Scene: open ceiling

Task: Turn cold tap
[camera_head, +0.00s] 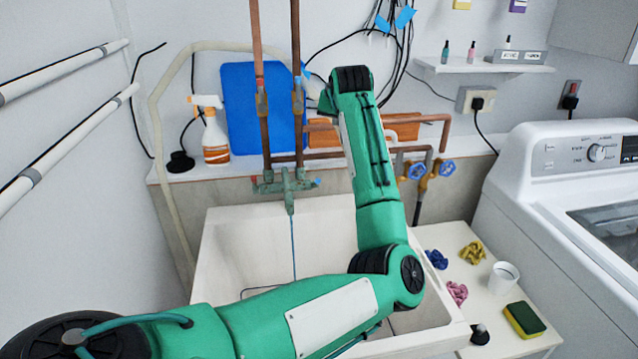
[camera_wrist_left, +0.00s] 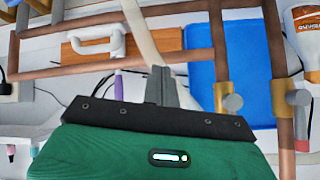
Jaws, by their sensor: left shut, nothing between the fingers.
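A greenish tap fitting (camera_head: 289,184) sits on the wall above the white sink (camera_head: 235,245). A small blue mark (camera_head: 318,182) is at its right end. Brass valves stand on the two upright copper pipes, a left one (camera_head: 262,103) and a right one (camera_head: 298,101); they also show in the left wrist view, right of the fingers (camera_wrist_left: 230,103). My left gripper (camera_head: 313,86) is near the right pipe, mostly hidden behind my wrist. In the left wrist view its fingers (camera_wrist_left: 161,86) are shut together and empty, apart from the valves.
A blue board (camera_head: 240,105) and spray bottle (camera_head: 215,138) stand on the ledge. Two blue valve wheels are at right, one here (camera_head: 415,170). A washing machine (camera_head: 560,200) fills the right. A counter with cloths, a white cup (camera_head: 503,277) and sponge (camera_head: 524,319) lies beside the sink.

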